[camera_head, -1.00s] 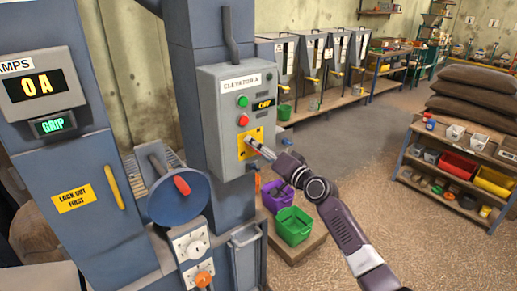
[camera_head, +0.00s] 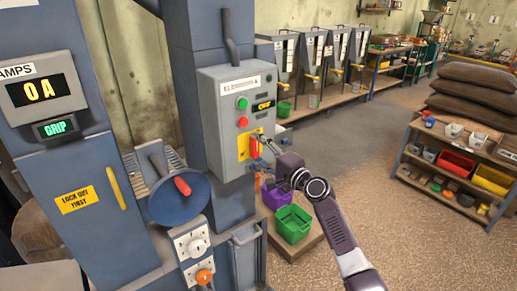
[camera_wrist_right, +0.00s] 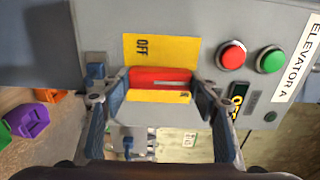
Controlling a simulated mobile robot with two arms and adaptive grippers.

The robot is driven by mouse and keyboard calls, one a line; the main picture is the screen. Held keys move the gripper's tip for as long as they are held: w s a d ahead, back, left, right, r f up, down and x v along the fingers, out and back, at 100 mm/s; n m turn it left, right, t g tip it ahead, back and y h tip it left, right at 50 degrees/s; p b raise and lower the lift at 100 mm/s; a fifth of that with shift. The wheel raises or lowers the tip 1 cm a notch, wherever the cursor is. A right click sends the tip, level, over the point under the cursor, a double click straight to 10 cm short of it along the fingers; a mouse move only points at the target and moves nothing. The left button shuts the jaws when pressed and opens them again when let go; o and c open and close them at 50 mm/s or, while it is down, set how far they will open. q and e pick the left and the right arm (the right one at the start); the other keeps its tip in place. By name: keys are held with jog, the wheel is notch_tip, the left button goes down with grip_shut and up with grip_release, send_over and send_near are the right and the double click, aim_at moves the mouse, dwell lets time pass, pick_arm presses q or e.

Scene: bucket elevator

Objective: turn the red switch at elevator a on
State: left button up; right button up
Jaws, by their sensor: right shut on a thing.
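The grey elevator A control box (camera_head: 208,122) hangs on the blue column. On its yellow plate (camera_head: 243,149) is the red switch (camera_head: 254,147), its handle standing upright in the head view. My right gripper (camera_head: 264,149) is at the switch from the right. In the right wrist view, the fingers of my right gripper (camera_wrist_right: 161,90) are on both sides of the red switch (camera_wrist_right: 160,76) and shut on it. The yellow plate (camera_wrist_right: 160,47) shows the word OFF. The small display (camera_head: 263,107) is lit, but its word is hard to read. My left gripper is not in view.
A green button (camera_head: 242,103) and a red button (camera_head: 242,122) sit above the switch. A purple bin (camera_head: 277,196) and a green bin (camera_head: 293,224) stand below on a platform. A blue disc with a red handle (camera_head: 182,186) is at the left.

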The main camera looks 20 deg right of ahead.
dwell(0.5)
jog(key=o, duration=1.1)
jog(key=v, duration=1.2)
